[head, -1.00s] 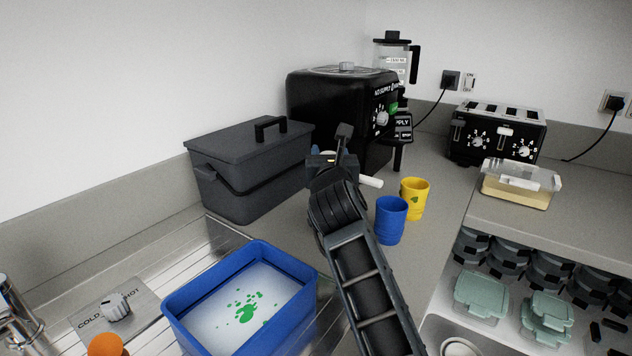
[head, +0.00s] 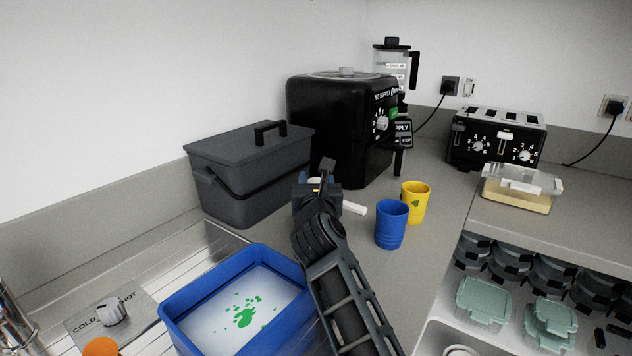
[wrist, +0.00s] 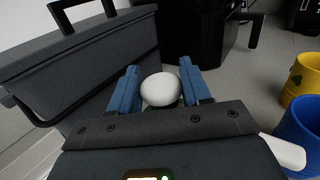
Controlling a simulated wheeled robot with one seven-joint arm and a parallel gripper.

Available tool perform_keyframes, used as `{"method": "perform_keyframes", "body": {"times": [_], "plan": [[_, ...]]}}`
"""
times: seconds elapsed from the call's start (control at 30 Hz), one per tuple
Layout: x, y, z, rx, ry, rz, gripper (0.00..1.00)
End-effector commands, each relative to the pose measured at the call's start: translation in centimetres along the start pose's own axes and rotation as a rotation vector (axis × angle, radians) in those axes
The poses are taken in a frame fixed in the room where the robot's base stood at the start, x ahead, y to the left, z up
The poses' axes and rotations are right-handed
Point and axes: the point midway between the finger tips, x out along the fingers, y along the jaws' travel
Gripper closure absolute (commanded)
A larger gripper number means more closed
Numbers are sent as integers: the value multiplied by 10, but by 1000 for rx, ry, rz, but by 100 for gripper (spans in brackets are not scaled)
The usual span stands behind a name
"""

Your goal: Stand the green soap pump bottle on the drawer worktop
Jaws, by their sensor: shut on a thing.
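My gripper (wrist: 160,90) has its blue fingers shut on a white rounded thing (wrist: 161,90). A white bar sticks out to the right from under the gripper (wrist: 286,152); it also shows in the head view (head: 353,208). I cannot tell whether these white parts belong to the soap pump bottle; no green bottle body shows clearly. In the head view my gripper (head: 318,184) is over the counter, between the dark grey bin and the blue cup. A green patch (head: 393,112) shows at the black appliance's right side. I cannot tell which surface is the drawer worktop.
A dark grey lidded bin (head: 250,165) stands left of my gripper, a black appliance (head: 325,130) behind it. A blue cup (head: 391,225) and yellow cup (head: 415,200) stand to the right. A blue basin (head: 185,312) is in front. A butter dish (head: 520,188) and toaster (head: 495,138) are farther right.

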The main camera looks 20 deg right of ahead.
Motion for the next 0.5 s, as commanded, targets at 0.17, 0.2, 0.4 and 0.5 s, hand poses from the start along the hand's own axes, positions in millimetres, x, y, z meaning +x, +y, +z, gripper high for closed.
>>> {"method": "perform_keyframes", "body": {"times": [0.17,0.2,0.4,0.5], "plan": [[0,0,-1,0,1,0,39],[0,0,-1,0,1,0,35],[0,0,-1,0,0,0,27],[0,0,-1,0,0,0,27]]}}
